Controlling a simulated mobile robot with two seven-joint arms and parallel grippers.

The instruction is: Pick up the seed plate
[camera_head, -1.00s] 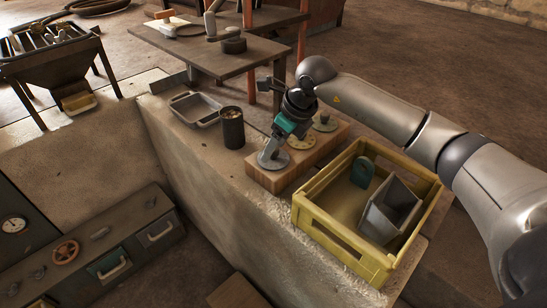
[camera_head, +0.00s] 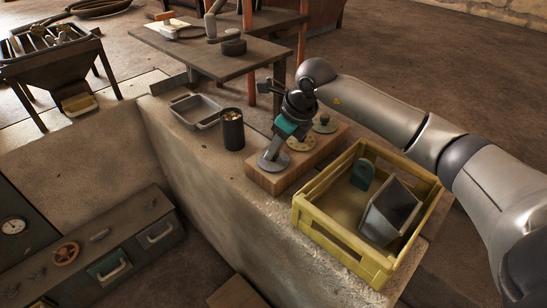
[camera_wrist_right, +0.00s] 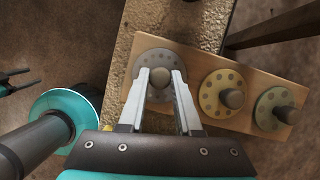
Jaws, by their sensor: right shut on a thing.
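Three round seed plates with rings of holes and centre knobs stand in a row on a wooden block (camera_head: 262,181). The grey plate (camera_head: 266,163) is at the near end; it also shows in the right wrist view (camera_wrist_right: 150,58). The brass-coloured plate (camera_wrist_right: 220,93) is in the middle and a grey-green plate (camera_wrist_right: 273,101) at the far end. My right gripper (camera_head: 273,152) points down over the grey plate, its fingers shut on the knob (camera_wrist_right: 159,83). The plate appears to be on the block; I cannot tell whether it is slightly raised.
A yellow crate (camera_head: 322,238) holding a grey metal hopper (camera_head: 391,212) and a green part (camera_head: 362,173) stands right of the block. A dark can (camera_head: 233,130) and a metal tray (camera_head: 196,110) stand left on the ledge. A dark table (camera_head: 208,58) is behind.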

